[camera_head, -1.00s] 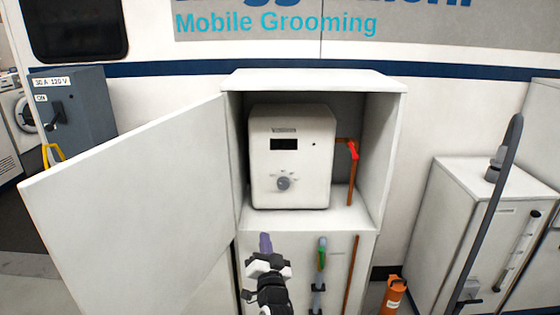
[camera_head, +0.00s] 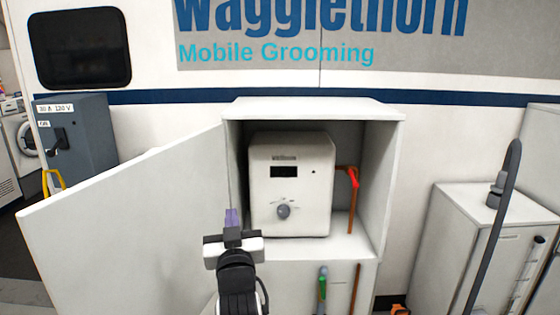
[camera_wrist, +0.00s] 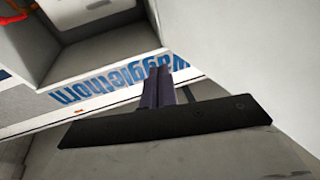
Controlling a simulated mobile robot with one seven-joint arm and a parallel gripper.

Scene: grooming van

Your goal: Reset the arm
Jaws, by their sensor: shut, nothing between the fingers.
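My gripper (camera_head: 232,217) is in front of the open cabinet, low and left of the white heater box, with its purple fingers pointing up and away. In the wrist view the two fingers (camera_wrist: 158,85) lie together, shut and empty. My gripper looks apart from the cabinet and its door, though the exact gap is hard to judge. My arm runs down out of the bottom of the head view.
The white cabinet (camera_head: 320,108) holds the heater box (camera_head: 290,185) with a dial and a red-handled pipe valve (camera_head: 353,178). Its door (camera_head: 130,225) swings wide open at left. A grey switch box (camera_head: 75,140) is further left; a white tank cabinet (camera_head: 465,235) with a dark hose stands right.

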